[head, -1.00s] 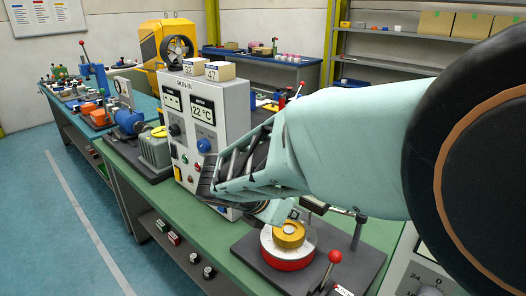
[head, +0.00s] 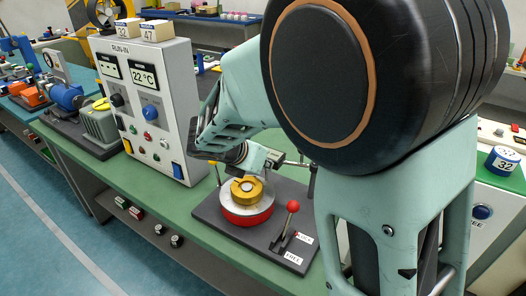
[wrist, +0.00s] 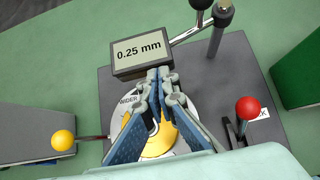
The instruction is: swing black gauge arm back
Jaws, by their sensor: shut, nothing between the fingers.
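The black gauge arm shows in the wrist view as a dark box (wrist: 143,55) reading 0.25 mm, on a thin rod (wrist: 186,35) from an upright post (wrist: 217,38). The rod (head: 299,163) also shows in the head view; the box there is largely hidden by my gripper. My gripper (wrist: 158,72) is shut and empty, its fingertips at the box's near lower edge; I cannot tell whether they touch. Below them is the round dial (wrist: 127,102), marked WIDER, with a gold hub (head: 246,188) and red base (head: 246,216). The red-knobbed lever (head: 293,206) stands at right.
A dark base plate (head: 213,212) carries the fixture on the green bench. The RUN-IN cabinet (head: 150,120) stands left of my gripper. A green block (wrist: 300,72) is right of the plate.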

